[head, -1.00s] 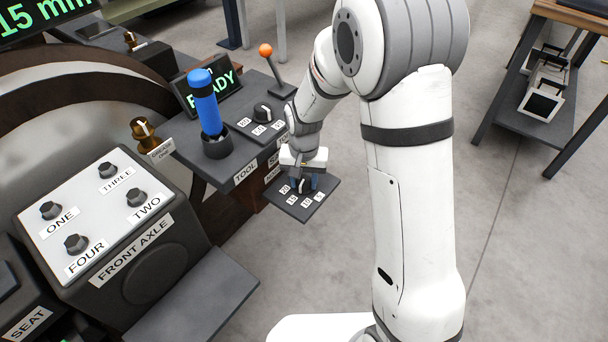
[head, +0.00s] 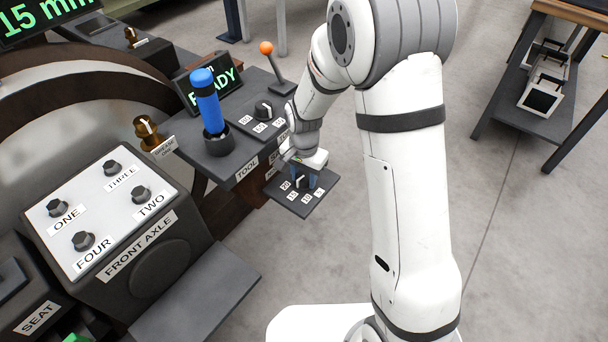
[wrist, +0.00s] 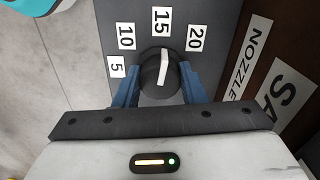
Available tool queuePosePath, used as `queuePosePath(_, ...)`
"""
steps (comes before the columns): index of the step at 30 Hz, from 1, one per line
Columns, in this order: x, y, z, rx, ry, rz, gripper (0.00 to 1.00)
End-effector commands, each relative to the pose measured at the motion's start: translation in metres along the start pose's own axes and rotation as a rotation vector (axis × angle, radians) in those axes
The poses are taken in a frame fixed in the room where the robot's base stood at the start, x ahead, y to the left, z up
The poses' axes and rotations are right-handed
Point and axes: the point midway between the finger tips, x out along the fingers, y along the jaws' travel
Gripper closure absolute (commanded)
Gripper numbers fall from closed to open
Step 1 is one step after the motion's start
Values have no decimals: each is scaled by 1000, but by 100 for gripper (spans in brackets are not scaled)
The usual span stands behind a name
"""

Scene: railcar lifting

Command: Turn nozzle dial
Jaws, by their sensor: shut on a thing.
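The nozzle dial (wrist: 152,88) is a round black knob with a white pointer line on a dark plate marked 5, 10, 15 and 20. In the wrist view its pointer aims up toward the 15 label, leaning slightly to its right side. My gripper (wrist: 159,76) has its blue fingers on either side of the knob, shut on it. In the head view my gripper (head: 305,178) is over the small nozzle plate (head: 311,203) at the console's right end, and the knob is partly hidden between the fingers.
A NOZZLE label (wrist: 254,55) is beside the plate. Behind it stand another black dial (head: 263,108), an orange-tipped lever (head: 275,65) and a blue handle (head: 208,105) in a holder. A FRONT AXLE panel (head: 140,250) is at the left. Open floor lies right of the plate.

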Motion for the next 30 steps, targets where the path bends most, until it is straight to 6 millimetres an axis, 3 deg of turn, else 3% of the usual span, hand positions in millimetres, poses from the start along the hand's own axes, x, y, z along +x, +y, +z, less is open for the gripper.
queuePosePath(6, 0, 1, -2, 0, 3, 0, 86)
queuePosePath(7, 0, 1, -2, 0, 3, 0, 61)
queuePosePath(14, 0, 1, -1, -1, 1, 0, 42)
queuePosePath(23, -5, 0, -1, -1, 1, -1, 41)
queuePosePath(30, -43, 0, -1, -1, 3, -2, 41)
